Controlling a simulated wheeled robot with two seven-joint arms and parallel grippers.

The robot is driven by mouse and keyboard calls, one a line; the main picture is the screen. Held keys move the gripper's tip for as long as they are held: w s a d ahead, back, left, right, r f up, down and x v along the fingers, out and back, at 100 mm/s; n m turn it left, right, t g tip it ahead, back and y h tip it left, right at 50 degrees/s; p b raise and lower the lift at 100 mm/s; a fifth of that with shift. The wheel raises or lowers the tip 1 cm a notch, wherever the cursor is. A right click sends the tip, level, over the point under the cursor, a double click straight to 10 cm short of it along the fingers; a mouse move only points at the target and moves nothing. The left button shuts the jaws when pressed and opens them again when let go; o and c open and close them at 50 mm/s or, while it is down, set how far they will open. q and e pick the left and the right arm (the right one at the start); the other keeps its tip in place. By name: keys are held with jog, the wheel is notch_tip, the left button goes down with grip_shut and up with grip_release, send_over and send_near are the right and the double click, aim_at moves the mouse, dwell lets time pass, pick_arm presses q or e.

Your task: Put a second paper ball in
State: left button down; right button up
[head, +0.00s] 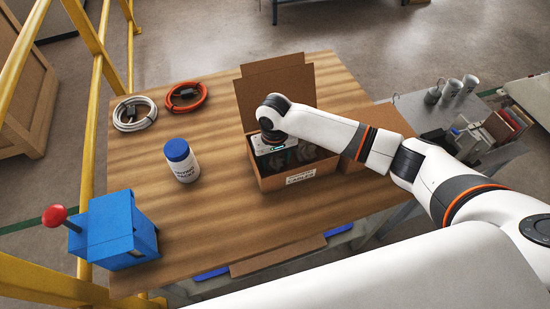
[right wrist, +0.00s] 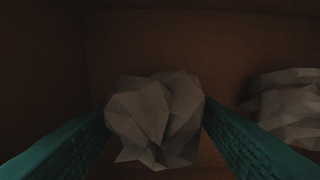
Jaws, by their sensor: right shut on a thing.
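An open cardboard box (head: 268,184) with raised flaps stands on the wooden table. My right gripper reaches down into the box, and its fingers are hidden by the walls in the head view. In the right wrist view my right gripper (right wrist: 155,122) is shut on a crumpled grey-white paper ball (right wrist: 150,112), with a finger at each side. Another paper ball (right wrist: 290,105) lies in the box to the right, apart from the held one. Dim crumpled shapes show inside the box in the head view. My left gripper is not in view.
A white jar with a blue lid (head: 181,160) stands left of the box. A blue device with a red knob (head: 118,232) is at the front left. White (head: 134,114) and orange (head: 187,97) cable coils lie at the back left. Yellow rails run along the left.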

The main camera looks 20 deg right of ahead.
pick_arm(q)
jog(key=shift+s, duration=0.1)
pick_arm(e)
jog(key=shift+f, duration=0.1)
jog(key=o, duration=0.7)
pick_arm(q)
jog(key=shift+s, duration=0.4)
pick_arm(e)
jog(key=shift+o, duration=1.3)
pick_arm(q)
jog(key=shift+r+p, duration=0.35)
jog(key=shift+p, duration=0.05)
pick_arm(e)
notch_tip(320, 180, up, 12)
jog(key=shift+s+a, duration=0.1)
